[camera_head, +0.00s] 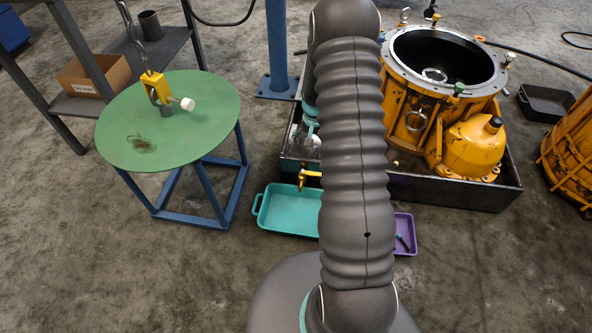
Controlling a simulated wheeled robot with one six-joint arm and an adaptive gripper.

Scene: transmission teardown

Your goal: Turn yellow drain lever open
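A small yellow drain lever (302,180) with a brass-coloured valve body shows just left of my arm, at the front wall of the dark drip tray (455,190). It sits above the far edge of a teal pan (285,212). The right part of the valve is hidden behind my arm, and the lever is too small to tell its exact angle. My arm rises through the middle of the view and bends at the top. Part of my forearm shows behind it, left of the thick sleeve. I cannot make out my gripper's fingers.
An orange transmission housing (405,100) stands in the drip tray at the right. A purple tray (405,232) lies right of my arm. A green round table (180,115) with a yellow clamp-like tool (157,88) stands left. A blue post (277,50) rises behind. Front-left floor is clear.

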